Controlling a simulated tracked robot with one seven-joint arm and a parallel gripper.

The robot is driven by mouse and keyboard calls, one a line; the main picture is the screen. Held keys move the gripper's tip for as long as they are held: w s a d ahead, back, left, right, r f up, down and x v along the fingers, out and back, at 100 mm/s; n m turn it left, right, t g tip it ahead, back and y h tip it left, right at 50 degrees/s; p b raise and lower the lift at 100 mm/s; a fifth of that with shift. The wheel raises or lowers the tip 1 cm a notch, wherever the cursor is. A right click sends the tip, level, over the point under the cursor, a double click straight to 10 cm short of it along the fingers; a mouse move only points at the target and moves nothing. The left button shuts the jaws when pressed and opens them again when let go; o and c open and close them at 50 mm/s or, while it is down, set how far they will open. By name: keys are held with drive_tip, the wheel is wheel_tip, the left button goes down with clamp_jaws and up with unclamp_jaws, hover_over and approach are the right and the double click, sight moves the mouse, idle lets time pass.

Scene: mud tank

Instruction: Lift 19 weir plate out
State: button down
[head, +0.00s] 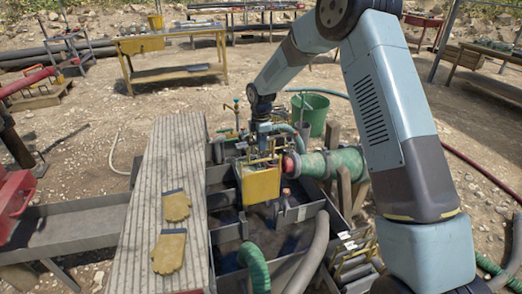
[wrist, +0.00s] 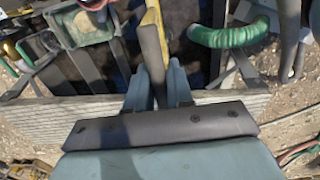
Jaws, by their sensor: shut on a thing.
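The weir plate (head: 261,187) is a yellow panel in the middle of the head view, upright over the mud tank (head: 227,233). My gripper (head: 264,150) is above it, at the end of my arm reaching down. In the wrist view, my gripper (wrist: 157,88) has its two pale fingers on either side of the plate (wrist: 152,45), which shows edge-on with a yellow face and a dark edge. The fingers are shut on it. I cannot tell whether its lower edge is clear of the tank's slots. The number on it is not legible.
A ribbed plank walkway (head: 165,205) with tan gloves (head: 170,250) runs along the tank's left side. A green pipe (head: 335,163) with a red end lies close right of the plate. A green hose (head: 254,265) dips into the tank. A green bucket (head: 311,112) stands behind.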

drive_tip(key=shift+r, duration=2.85)
